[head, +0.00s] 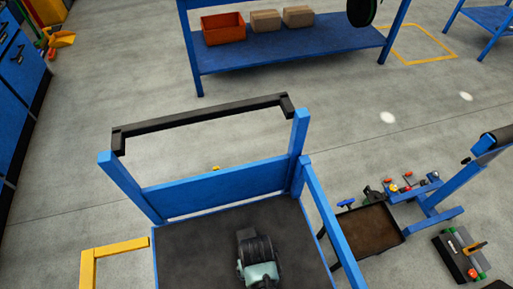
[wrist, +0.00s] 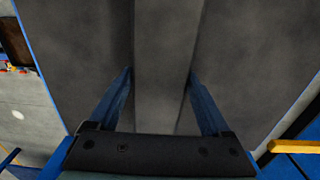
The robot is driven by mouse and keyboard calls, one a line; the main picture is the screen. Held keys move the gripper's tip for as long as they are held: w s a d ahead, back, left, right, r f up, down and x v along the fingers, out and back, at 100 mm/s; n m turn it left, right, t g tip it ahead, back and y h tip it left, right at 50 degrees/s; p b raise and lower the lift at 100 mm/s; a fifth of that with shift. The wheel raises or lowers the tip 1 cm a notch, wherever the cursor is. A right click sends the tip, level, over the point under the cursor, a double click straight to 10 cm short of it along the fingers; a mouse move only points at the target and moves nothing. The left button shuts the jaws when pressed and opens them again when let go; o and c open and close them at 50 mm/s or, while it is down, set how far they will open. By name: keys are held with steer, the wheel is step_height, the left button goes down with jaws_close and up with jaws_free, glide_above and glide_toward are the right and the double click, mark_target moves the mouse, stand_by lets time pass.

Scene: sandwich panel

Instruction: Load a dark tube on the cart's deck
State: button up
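The cart (head: 215,193) has blue posts and a black top bar, with a dark deck (head: 185,260) at the bottom of the head view. My gripper (head: 258,260) is over the deck; its fingers are hidden there. In the wrist view, a long dark grey tube (wrist: 167,45) runs from the top edge down between the fingers of my gripper (wrist: 160,72). One fingertip is close to each side of the tube; I cannot tell whether they press on it. The deck shows on both sides of the tube (wrist: 85,50). The head view does not show the tube clearly.
A yellow rail (head: 115,248) stands left of the deck. To the right are a brown tray (head: 362,232) and a blue stand with small parts (head: 420,190). A blue bench (head: 290,50) with an orange bin (head: 222,28) is behind. The floor between is clear.

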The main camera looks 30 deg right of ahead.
steer(key=shift+o, duration=1)
steer(key=shift+r, duration=0.1)
step_height(320, 180, up, 12)
steer(key=p, duration=0.2)
steer(key=w+d+r+n+t+h, duration=0.15)
steer(key=w+r+t, duration=0.65)
steer(key=w+r, duration=0.9)
steer(key=w+a+r+t, duration=0.1)
steer(key=w+r+t, duration=0.2)
steer(key=r, duration=0.4)
steer(key=w+a+r+t, duration=0.1)
steer(key=w+r+t, duration=0.15)
steer(key=r, duration=0.55)
steer(key=s+a+r+t, duration=0.1)
steer(key=a+r+t, duration=0.2)
steer(key=r, duration=0.7)
steer(key=s+a+r+n+t, duration=0.15)
steer(key=r+t, duration=0.25)
steer(key=r, duration=0.6)
steer(key=s+a+r+t, duration=0.2)
steer(key=a+r+t, duration=0.1)
steer(key=r, duration=0.7)
steer(key=s+a+r+t+y, duration=0.1)
steer(key=s+a+r+t, duration=0.1)
steer(key=s+r+t, duration=0.2)
steer(key=s+r, duration=0.3)
steer(key=r, duration=0.1)
steer(key=shift+r, duration=0.35)
